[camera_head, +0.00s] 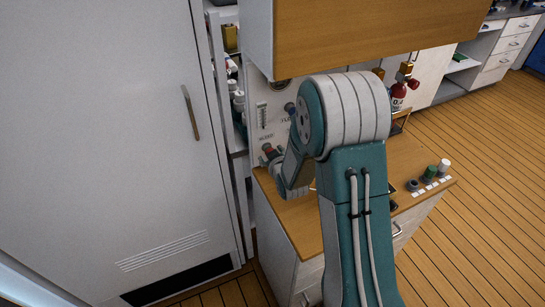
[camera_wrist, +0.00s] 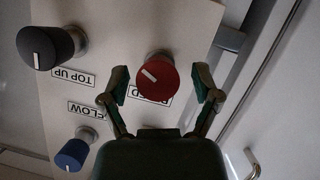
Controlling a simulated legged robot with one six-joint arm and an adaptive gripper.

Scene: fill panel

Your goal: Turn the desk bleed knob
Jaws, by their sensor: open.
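In the wrist view, the red bleed knob (camera_wrist: 164,84) with a white pointer mark stands out from the pale panel (camera_wrist: 115,35). The label beside it is partly hidden, with only its last letters readable. My gripper (camera_wrist: 161,86) is open. Its two green fingers are on either side of the red knob, with visible gaps on both sides. In the head view, the panel (camera_head: 277,125) stands at the back of the wooden desk (camera_head: 302,222). A small red knob (camera_head: 268,148) shows there near my forearm. My arm hides much of the panel.
A black knob (camera_wrist: 45,47) labelled TOP UP and a blue knob (camera_wrist: 73,155) labelled FLOW are left of the red one in the wrist view. A wooden cabinet (camera_head: 375,35) overhangs the desk. Small jars (camera_head: 430,172) stand at the desk's right. A white door (camera_head: 110,120) is left.

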